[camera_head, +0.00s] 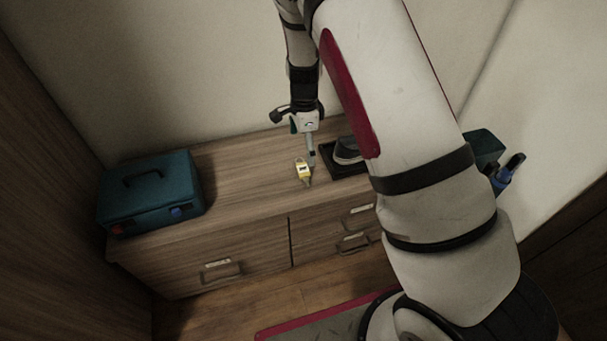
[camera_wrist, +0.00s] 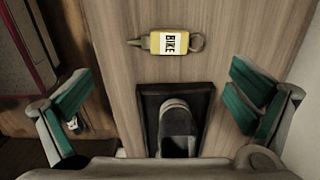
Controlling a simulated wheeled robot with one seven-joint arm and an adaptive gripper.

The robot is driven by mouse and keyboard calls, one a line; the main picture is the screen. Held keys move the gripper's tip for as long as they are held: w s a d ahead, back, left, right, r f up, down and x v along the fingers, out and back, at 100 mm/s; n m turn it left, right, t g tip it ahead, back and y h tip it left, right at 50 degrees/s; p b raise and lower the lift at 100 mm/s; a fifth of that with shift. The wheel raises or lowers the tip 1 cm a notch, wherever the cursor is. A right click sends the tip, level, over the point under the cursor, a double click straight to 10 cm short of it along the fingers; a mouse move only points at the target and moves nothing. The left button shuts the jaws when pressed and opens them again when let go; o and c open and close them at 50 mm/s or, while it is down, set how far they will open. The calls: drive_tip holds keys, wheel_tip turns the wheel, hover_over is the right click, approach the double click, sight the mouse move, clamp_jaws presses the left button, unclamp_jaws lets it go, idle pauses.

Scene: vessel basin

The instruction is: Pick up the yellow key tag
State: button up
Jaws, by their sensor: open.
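The yellow key tag (camera_head: 302,170) lies on top of the wooden cabinet, near its front edge. In the wrist view the key tag (camera_wrist: 172,42) carries a white label reading "BIKE", with a key at its left end and a ring at its right. My gripper (camera_head: 311,160) is just beside the tag in the head view, pointing down. In the wrist view my gripper (camera_wrist: 168,98) has its green-padded fingers wide apart, with nothing held between them. The tag lies beyond the fingertips, toward the top of that picture.
A black tray (camera_head: 329,171) holding a dark shoe (camera_head: 347,150) stands right of the tag; the tray (camera_wrist: 205,97) lies between my fingers in the wrist view. A teal case (camera_head: 150,192) stands at the cabinet's left end. The cabinet top (camera_head: 245,170) between case and tag is clear.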

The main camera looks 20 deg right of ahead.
sight(305, 174)
wheel_tip(305, 174, down, 10)
drive_tip(key=b, duration=0.3)
drive_tip(key=shift+s+b, duration=0.15)
drive_tip(key=shift+b, duration=0.25)
drive_tip(key=c, duration=1.3)
drive_tip(key=shift+s, duration=0.15)
drive_tip(key=shift+c, duration=0.8)
